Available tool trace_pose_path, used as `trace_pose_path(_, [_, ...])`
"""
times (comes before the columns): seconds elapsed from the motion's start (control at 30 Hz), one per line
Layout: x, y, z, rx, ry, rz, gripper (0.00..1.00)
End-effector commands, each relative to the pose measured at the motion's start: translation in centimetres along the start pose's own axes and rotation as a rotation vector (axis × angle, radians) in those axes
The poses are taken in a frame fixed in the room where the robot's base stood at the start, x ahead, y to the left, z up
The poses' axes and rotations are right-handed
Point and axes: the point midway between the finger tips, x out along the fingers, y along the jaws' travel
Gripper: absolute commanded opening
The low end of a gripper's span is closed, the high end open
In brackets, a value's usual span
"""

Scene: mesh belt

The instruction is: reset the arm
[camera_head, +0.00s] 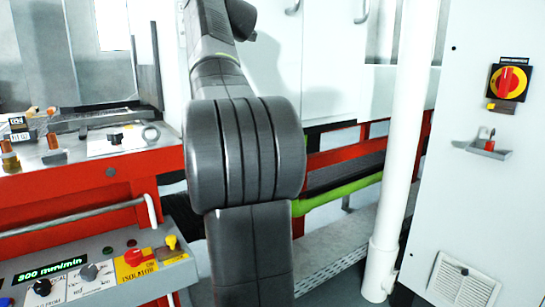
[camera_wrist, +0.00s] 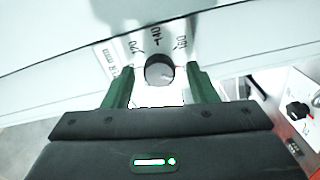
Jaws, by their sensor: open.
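My gripper (camera_wrist: 160,69) shows in the wrist view with its two green fingers apart. A round dark knob (camera_wrist: 159,71) on a pale panel appears between the fingertips, with clear gaps to both fingers. Black number marks curve above the knob; I read 120, 140 and 160. I cannot tell how far the fingertips are from the panel. Nothing is held. In the head view my dark grey arm fills the middle, bent at a large joint, and its gripper end is out of sight.
In the head view, a control box (camera_head: 92,274) with knobs and a green display is at lower left, below a red-fronted bench (camera_head: 85,184). A white pipe (camera_head: 400,150) and a cabinet (camera_head: 480,190) with a red-yellow switch (camera_head: 509,81) stand at right.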

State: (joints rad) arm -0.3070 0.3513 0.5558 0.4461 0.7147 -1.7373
Motion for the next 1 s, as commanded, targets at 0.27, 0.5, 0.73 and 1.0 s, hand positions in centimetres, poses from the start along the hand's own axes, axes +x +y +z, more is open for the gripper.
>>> trace_pose_path(0.27, [0.1,0.0,0.0,0.001,0.0,0.0,0.52])
trace_pose_path(0.5, [-0.8,0.1,0.0,0.001,0.0,0.002,0.52])
trace_pose_path(0.73, [-4.0,0.1,0.0,0.0,-0.001,0.002,0.52])
trace_pose_path(1.0, [-8.6,0.1,0.0,-0.001,-0.001,0.001,0.52])
